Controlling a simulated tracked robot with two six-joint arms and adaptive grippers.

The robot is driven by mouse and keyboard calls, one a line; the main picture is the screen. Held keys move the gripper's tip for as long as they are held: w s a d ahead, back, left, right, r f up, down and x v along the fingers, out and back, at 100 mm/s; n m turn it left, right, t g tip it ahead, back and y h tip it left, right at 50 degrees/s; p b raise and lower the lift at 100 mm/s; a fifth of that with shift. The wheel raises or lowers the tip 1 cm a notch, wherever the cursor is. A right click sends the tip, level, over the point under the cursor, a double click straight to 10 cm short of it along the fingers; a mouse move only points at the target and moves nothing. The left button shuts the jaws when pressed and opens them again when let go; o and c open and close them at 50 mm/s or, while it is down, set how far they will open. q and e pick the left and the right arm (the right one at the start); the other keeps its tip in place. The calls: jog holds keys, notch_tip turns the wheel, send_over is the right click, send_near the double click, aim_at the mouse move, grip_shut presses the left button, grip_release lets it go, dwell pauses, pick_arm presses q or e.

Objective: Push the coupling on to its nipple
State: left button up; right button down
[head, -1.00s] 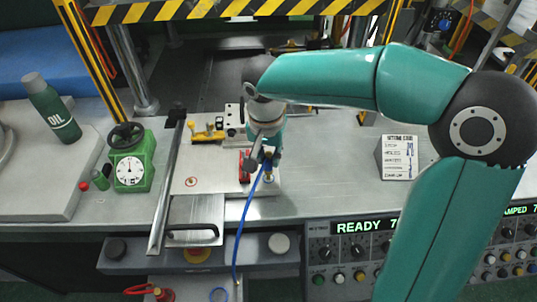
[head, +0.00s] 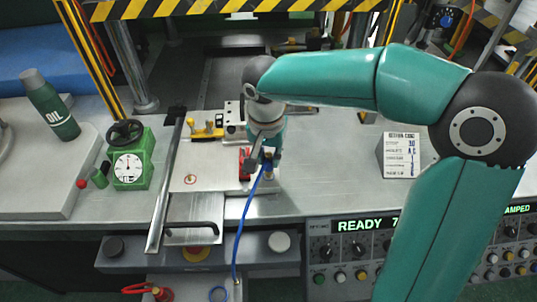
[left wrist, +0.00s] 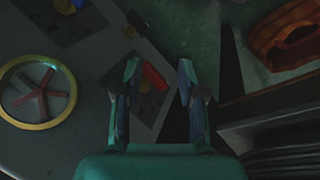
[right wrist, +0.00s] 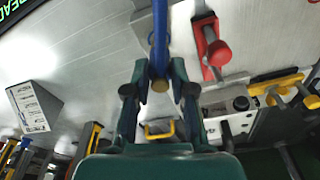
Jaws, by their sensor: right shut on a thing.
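My right gripper (head: 264,158) is shut on the blue hose's coupling, above the near right part of the steel plate (head: 208,180). In the right wrist view the fingers (right wrist: 158,88) close around the coupling's brass end (right wrist: 160,86), and the blue hose (right wrist: 159,38) runs away from it. In the head view the hose (head: 243,222) hangs over the bench edge. A small brass piece (head: 269,173) shows beside the fingers; I cannot tell whether it is the nipple or part of the coupling. Whether they touch is hidden. My left gripper (left wrist: 158,82) is open and empty.
A red clamp (head: 244,164) stands just left of the right gripper; a yellow clamp (head: 206,131) is farther back. A green gauge (head: 130,167), an oil bottle (head: 50,105) and a sign (head: 400,156) stand on the bench. A handwheel (left wrist: 38,95) shows in the left wrist view.

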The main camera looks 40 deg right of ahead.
jog(key=shift+f+b, duration=0.75)
jog(key=shift+f, duration=0.1)
jog(key=c, duration=0.9)
grip_release()
jog(key=shift+r, duration=0.1)
